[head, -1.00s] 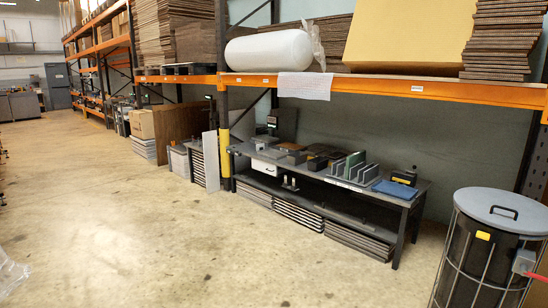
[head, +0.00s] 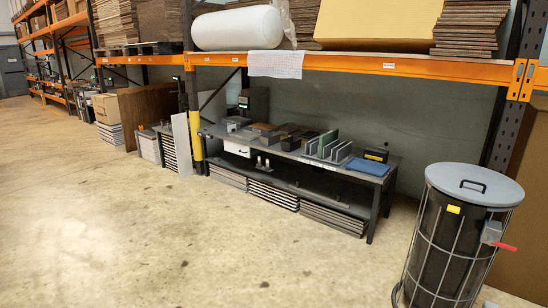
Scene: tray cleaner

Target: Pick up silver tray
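I cannot make out a silver tray for certain in the head view. A grey workbench (head: 392,166) stands under an orange shelf, with small items on its top and flat stacks on its lower level. A pale grey flat panel (head: 181,143) stands upright at the bench's left end. Neither of my grippers is in the picture, so their state does not show.
A tall caged bin (head: 474,187) with a grey lid stands at the right. A blue flat item (head: 367,167) lies on the bench's right end. An orange shelf beam (head: 350,64) runs above it. The concrete floor (head: 150,235) in front is clear.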

